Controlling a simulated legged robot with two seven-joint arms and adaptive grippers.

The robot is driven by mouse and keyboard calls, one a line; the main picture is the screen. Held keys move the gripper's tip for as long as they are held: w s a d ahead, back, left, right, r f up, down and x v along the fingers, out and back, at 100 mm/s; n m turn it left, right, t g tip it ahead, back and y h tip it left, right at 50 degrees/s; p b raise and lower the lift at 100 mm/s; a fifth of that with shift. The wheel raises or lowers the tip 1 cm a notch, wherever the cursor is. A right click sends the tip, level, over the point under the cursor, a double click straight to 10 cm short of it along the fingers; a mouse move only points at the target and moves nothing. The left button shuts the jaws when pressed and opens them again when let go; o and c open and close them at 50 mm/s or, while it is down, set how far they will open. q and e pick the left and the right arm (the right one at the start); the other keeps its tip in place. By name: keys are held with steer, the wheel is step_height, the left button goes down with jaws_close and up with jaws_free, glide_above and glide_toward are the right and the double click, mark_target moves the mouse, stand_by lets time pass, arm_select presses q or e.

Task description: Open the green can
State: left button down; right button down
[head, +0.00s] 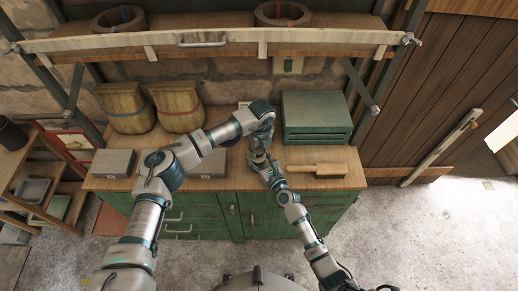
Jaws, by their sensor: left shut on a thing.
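My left gripper (258,155) points down over the wooden worktop, in the middle of the head view. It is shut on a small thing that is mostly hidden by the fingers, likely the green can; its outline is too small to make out. My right gripper (266,170) reaches up from the lower right and meets the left gripper at the worktop's front edge. The two grippers overlap in the picture, so I cannot tell whether the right fingers are open or shut, or whether they touch the can.
The wooden worktop (232,170) tops a green cabinet. A green box (316,118) and a wooden-handled brush (317,170) are at the right. A shelf (215,40) with a front rail runs above.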

mark_target(260, 152)
arm_select(q)
steer(key=shift+d+r, duration=0.1)
steer(key=shift+r, duration=0.15)
arm_select(e)
steer(key=shift+f, duration=0.15)
arm_select(q)
steer(key=shift+s+r, duration=0.1)
steer(key=shift+r, duration=0.75)
steer(key=shift+s+r, duration=0.15)
steer(key=shift+r, duration=1.85)
arm_select(e)
steer(key=shift+c, duration=1.3)
jaws_free()
steer(key=shift+s+d, duration=0.1)
